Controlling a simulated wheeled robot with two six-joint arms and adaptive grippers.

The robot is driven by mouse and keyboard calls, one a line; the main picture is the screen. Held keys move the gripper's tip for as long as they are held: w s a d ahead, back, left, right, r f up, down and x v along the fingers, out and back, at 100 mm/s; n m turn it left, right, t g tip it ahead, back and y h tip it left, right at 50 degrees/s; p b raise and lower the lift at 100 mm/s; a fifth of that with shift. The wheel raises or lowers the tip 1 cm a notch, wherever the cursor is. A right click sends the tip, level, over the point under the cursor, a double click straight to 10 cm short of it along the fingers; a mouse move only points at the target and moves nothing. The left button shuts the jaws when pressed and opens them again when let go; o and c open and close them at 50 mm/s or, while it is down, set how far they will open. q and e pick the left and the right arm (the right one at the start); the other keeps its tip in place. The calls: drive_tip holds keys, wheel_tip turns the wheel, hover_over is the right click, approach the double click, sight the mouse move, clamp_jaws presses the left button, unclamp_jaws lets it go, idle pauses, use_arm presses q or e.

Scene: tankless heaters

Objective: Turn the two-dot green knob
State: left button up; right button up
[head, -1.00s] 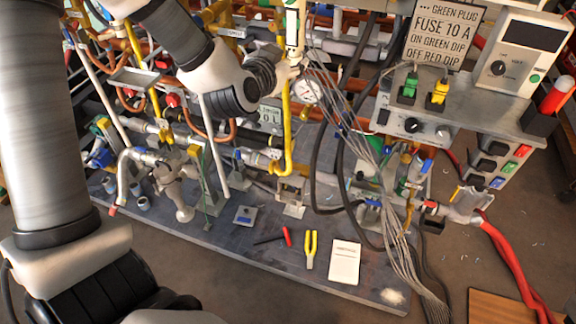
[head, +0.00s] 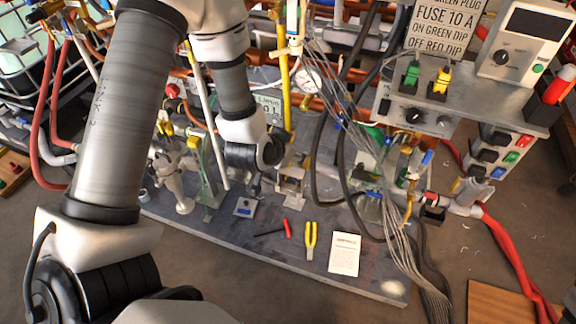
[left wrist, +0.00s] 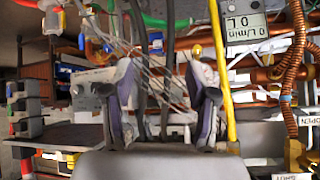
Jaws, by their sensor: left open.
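No green knob with two dots can be made out in either view. A small green part (head: 374,133) sits among the fittings right of the middle in the head view; no dots can be read on it. My left arm reaches in from the left, its wrist in front of the piping near the display and yellow pipe. In the left wrist view my left gripper (left wrist: 163,88) has its two dark fingers spread, with grey cables seen between and beyond them. Its fingertips are not clear in the head view. My right gripper is not in view.
A yellow pipe (head: 284,65) stands beside my left wrist, and a bundle of grey cables (head: 385,185) hangs right of it. A control box (head: 425,112) with green and yellow plugs is at right. Pliers (head: 311,238) and a paper (head: 345,254) lie on the base plate.

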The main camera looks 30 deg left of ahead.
use_arm(q)
drive_tip(key=shift+g, duration=0.6)
drive_tip(key=shift+s+d+f, duration=0.2)
drive_tip(key=shift+s+f, duration=0.35)
drive_tip(key=shift+f, duration=0.35)
drive_tip(key=shift+s+d+f, duration=0.2)
drive_tip(key=shift+s+f, duration=0.35)
drive_tip(key=shift+f, duration=0.3)
drive_tip(key=s+d+f+g, duration=0.2)
drive_tip(key=s+f+g, duration=0.2)
drive_tip(key=s+f, duration=0.4)
drive_tip(key=s+d+f+n+g, duration=0.1)
drive_tip(key=s+f+g, duration=0.3)
drive_tip(key=s+f, duration=0.5)
drive_tip(key=s+d, duration=0.1)
drive_tip(key=s, duration=0.4)
drive_tip(key=shift+s+f+h, duration=0.2)
drive_tip(key=shift+s+h, duration=0.05)
drive_tip(key=shift+h, duration=0.15)
